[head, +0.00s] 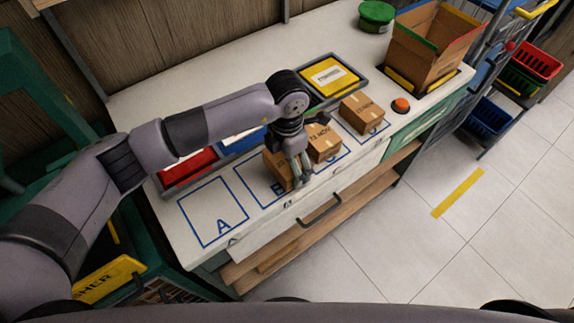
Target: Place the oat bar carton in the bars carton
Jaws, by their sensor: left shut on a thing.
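Three small brown cartons stand in a row on the white counter. The left carton (275,169) is at area B, the middle carton (325,145) is beside it, and the right carton (361,113) is farther right. Their print is too small to read, so I cannot tell which is the oat bar carton. My left gripper (299,174) points down and is shut on the left carton, partly covering it. A large open cardboard carton (420,58), likely the bars carton, stands at the counter's far right end. My right gripper is not in view.
A yellow tray (332,77), a red tray (188,168) and a blue tray (240,141) line the counter. An orange-red button (401,105) sits near the front edge. A green tub (376,16) is at the back. Area A (212,212) is empty.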

